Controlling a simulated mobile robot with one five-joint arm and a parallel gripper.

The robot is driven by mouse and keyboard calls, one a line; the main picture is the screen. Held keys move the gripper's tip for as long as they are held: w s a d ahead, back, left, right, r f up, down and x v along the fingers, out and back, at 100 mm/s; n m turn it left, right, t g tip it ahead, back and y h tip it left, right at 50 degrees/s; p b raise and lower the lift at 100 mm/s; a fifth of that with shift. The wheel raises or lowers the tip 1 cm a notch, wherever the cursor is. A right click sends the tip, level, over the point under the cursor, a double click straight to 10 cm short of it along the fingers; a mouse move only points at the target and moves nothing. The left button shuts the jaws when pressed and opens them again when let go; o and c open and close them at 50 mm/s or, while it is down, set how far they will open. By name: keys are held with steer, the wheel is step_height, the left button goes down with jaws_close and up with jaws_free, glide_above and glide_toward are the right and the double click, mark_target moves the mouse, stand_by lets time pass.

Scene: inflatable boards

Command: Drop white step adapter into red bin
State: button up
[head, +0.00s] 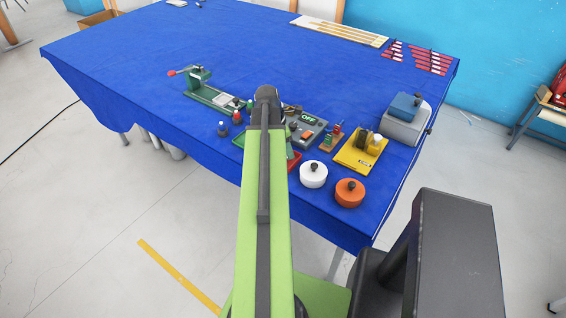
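A red bin (296,161) lies on the blue table, just right of my green arm, which hides much of it. I cannot identify the white step adapter for certain. A small pale piece (237,102) sits among small coloured fittings left of my arm, too small to make out. A larger white round piece with a dark knob (313,174) stands near the front edge, right of the red bin. My arm reaches over the table, and its far dark joint is in view. My gripper is hidden behind the arm.
An orange round piece (349,193), a yellow tray (361,151) and a grey box marked OFF (306,133) stand at right. A green clamp fixture (203,88) is at left. The table's middle is clear.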

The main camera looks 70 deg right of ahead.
steer(key=shift+r+p, duration=0.55)
steer(key=shift+p, duration=0.05)
steer(key=p+v, duration=1.5)
steer(key=v, duration=0.1)
steer(key=shift+w+a+p, duration=0.15)
steer(key=shift+w+p, duration=0.05)
steer(key=shift+p, duration=0.1)
